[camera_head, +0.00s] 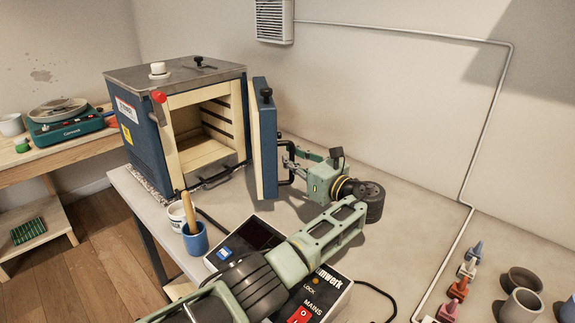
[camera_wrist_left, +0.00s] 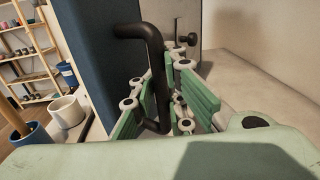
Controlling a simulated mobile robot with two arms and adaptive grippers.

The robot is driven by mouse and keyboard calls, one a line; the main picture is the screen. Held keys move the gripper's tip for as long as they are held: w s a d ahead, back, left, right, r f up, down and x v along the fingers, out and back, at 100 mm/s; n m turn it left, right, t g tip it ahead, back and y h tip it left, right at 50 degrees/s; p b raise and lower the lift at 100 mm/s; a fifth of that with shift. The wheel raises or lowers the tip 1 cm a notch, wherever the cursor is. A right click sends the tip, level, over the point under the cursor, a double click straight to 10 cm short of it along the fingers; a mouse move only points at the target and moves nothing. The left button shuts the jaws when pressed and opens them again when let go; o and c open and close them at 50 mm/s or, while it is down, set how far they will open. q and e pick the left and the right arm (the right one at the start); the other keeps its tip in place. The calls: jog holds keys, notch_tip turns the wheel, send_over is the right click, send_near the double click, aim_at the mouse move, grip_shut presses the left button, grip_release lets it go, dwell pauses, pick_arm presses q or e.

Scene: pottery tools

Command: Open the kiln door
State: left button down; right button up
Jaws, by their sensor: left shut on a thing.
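The kiln (camera_head: 141,141) is a dark blue box with a grey top on the left of the table, its pale interior exposed. Its blue door (camera_head: 267,145) with a pale lining stands swung out at the right side of the opening. My left gripper (camera_head: 292,160) is at the outer face of the door, shut on the black door handle (camera_wrist_left: 152,75). In the wrist view the green finger pads stand on both sides of the handle's upright bar. The finger contact is partly hidden in the head view. My right gripper is not in view.
A control box (camera_head: 328,290) lies under my left forearm at the front. A blue cup (camera_head: 195,240) with a wooden tool and a white cup (camera_head: 177,215) stand before the kiln. Small bottles (camera_head: 458,288) and pots (camera_head: 521,305) stand at right. The table behind my wrist is clear.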

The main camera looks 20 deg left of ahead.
pick_arm(q)
jog(key=shift+d+f, duration=0.15)
jog(key=shift+f, duration=0.1)
jog(key=c, duration=1.8)
grip_release()
jog(key=shift+d+r, duration=0.15)
jog(key=v, duration=1.1)
jog(key=shift+s+d, duration=0.25)
jog(key=shift+d, duration=0.05)
jog(key=shift+c, duration=0.3)
